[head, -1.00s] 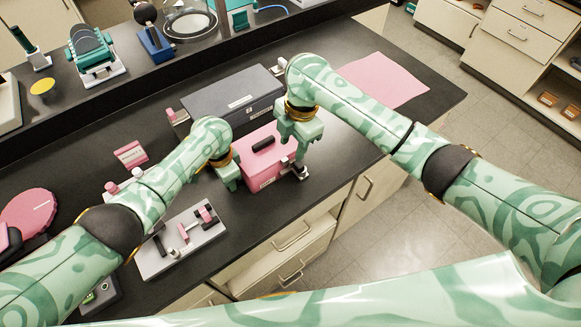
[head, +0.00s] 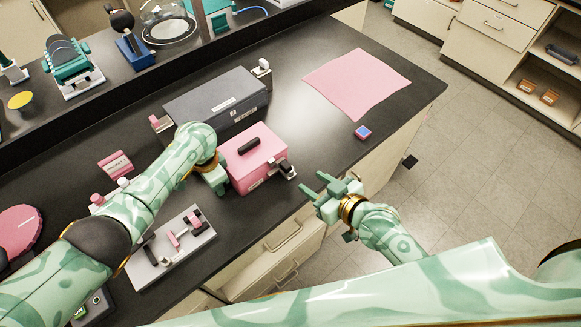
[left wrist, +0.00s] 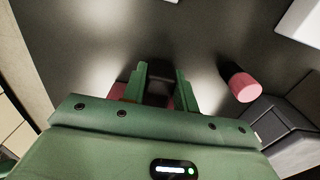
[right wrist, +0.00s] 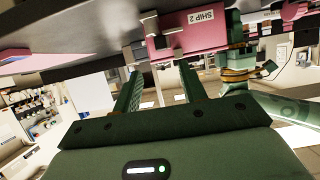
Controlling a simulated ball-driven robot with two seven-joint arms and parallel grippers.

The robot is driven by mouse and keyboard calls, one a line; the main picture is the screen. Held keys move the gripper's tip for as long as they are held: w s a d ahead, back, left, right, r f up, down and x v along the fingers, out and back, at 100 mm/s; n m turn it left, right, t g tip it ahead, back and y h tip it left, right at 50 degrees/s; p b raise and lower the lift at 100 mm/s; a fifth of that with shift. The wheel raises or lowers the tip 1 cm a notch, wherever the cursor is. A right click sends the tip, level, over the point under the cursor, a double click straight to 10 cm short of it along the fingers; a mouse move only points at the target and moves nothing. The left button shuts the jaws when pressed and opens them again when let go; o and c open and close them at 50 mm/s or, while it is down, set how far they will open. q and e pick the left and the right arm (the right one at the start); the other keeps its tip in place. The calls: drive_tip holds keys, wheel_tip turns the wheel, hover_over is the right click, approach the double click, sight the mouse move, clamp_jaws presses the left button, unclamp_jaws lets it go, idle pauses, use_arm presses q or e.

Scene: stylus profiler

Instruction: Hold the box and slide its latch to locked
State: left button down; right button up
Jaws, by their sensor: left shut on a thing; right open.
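The pink box (head: 262,172) with a black top handle (head: 249,146) sits near the front edge of the dark counter. Its latch (head: 286,170), grey with a dark end, is on the box's right end; I cannot tell its position. My left gripper (head: 219,180) is shut on the box's left end. My right gripper (head: 315,184) is open and empty, apart from the box, right of the latch. In the right wrist view the box (right wrist: 190,36) shows a "SHIP 2" label beyond the fingers.
A dark grey case (head: 215,103) stands behind the box. A pale fixture plate (head: 170,248) with pink and black parts lies at front left. A pink mat (head: 357,84) and a small blue-and-pink block (head: 362,132) lie to the right. The counter between box and mat is clear.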

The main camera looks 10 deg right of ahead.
sight(289, 168)
drive_tip(key=x, duration=1)
drive_tip(key=shift+a+f, duration=0.1)
clamp_jaws()
drive_tip(key=shift+a, duration=0.1)
